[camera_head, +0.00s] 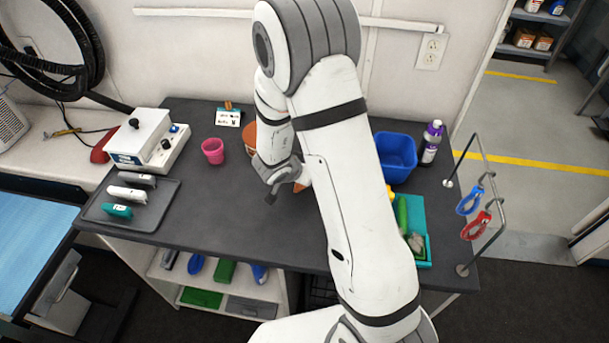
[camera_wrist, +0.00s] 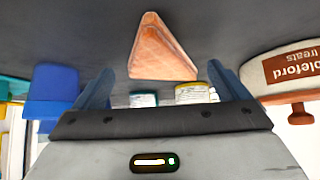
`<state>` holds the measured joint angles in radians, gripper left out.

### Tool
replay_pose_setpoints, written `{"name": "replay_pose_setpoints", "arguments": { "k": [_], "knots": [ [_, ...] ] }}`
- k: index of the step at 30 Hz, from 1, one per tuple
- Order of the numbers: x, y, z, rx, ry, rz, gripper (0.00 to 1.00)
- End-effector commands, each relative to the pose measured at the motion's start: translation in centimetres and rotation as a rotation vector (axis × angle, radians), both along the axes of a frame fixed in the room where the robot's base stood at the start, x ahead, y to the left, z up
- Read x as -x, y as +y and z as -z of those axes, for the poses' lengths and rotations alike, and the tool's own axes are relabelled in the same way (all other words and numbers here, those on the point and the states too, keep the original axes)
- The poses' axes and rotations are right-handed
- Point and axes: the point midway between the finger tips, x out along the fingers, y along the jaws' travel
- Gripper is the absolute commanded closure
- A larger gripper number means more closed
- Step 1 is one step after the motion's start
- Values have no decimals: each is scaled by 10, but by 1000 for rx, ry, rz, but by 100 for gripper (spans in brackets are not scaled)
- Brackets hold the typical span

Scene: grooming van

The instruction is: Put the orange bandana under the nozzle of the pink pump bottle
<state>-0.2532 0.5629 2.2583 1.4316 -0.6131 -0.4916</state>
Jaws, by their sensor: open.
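The orange bandana (camera_wrist: 160,52) is folded into a triangle and lies on the dark tabletop in the wrist view. In the head view only a small orange patch of it (camera_head: 299,187) shows beside my gripper (camera_head: 271,192); my arm hides the rest. In the wrist view my gripper (camera_wrist: 160,76) is open, its two blue-grey fingers spread and nothing between them. The bandana appears beyond the fingertips, apart from them. I cannot make out a pink pump bottle or its nozzle in either view; my arm covers the middle of the table.
A treats jar (camera_wrist: 290,72) is at right in the wrist view. A clipper tray (camera_head: 163,208) lies at left.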

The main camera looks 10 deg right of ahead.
Motion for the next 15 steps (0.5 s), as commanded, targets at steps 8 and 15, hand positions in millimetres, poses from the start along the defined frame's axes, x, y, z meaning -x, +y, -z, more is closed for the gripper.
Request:
{"name": "replay_pose_setpoints", "arguments": {
  "k": [8, 15],
  "knots": [
    [-3, -3, 5, -1, -1, -2, 6],
    [-3, -2, 5, -1, -1, -2, 23]
  ]
}}
